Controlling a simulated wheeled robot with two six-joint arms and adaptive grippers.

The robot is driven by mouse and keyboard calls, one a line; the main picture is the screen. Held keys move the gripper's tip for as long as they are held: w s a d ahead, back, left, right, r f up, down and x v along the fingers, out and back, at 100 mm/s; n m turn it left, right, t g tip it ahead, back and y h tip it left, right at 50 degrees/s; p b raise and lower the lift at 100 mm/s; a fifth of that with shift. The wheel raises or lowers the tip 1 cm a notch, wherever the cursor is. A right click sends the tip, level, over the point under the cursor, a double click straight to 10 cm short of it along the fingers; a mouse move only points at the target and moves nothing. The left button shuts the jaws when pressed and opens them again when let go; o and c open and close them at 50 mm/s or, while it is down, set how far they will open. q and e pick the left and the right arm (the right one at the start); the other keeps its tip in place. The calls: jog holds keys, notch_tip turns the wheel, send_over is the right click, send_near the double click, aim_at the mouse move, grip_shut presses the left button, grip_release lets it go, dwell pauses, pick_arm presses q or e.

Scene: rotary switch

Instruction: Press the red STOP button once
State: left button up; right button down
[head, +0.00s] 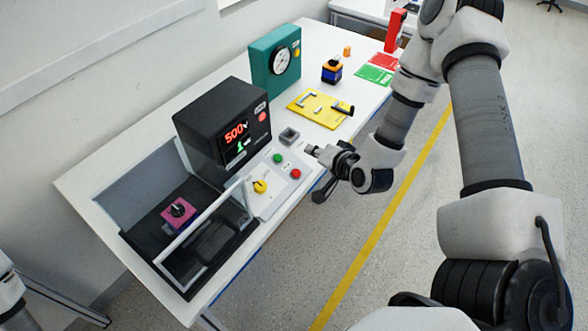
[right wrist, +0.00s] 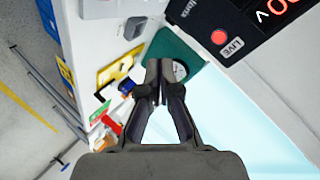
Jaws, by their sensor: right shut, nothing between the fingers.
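The red button (head: 295,173) sits on the pale sloped panel (head: 270,200) in front of the black meter box, in the head view. A green button (head: 277,157) is beside it, further back, and a yellow rotary knob (head: 260,186) is to its left. My right gripper (head: 312,150) is shut and empty, with its tips close to the red button, just beyond its upper right in the picture. I see no contact. In the right wrist view the shut fingertips (right wrist: 159,72) point past the box; the red button does not show there. My left gripper is out of view.
The black box (head: 222,128) shows 500 V and has a red LIVE lamp (right wrist: 219,37). A clear-walled bay with a pink block (head: 178,212) stands left. A small grey block (head: 289,136), yellow plate (head: 320,109) and teal gauge box (head: 275,62) lie further back.

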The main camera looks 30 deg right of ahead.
aim_at(296, 173)
jog(key=w+f+b, duration=0.1)
jog(key=f+b, duration=0.1)
jog(key=f, duration=0.1)
jog(key=w+a+f+b, duration=0.1)
jog(key=f+b, duration=0.1)
jog(key=b, duration=0.1)
jog(key=w+f+b, duration=0.1)
jog(key=f+b, duration=0.2)
jog(key=shift+a+f, duration=0.3)
dwell(1.2)
jog(key=shift+w+a+f+b, duration=0.1)
jog(key=shift+f+b, duration=0.25)
jog(key=shift+b, duration=0.15)
jog(key=shift+w+f+b, duration=0.1)
jog(key=shift+f+b, duration=0.3)
jog(key=shift+b, duration=0.05)
dwell(0.4)
jog(key=shift+s+r+p, duration=0.25)
jog(key=shift+r+p, duration=0.45)
jog(key=shift+r, duration=0.1)
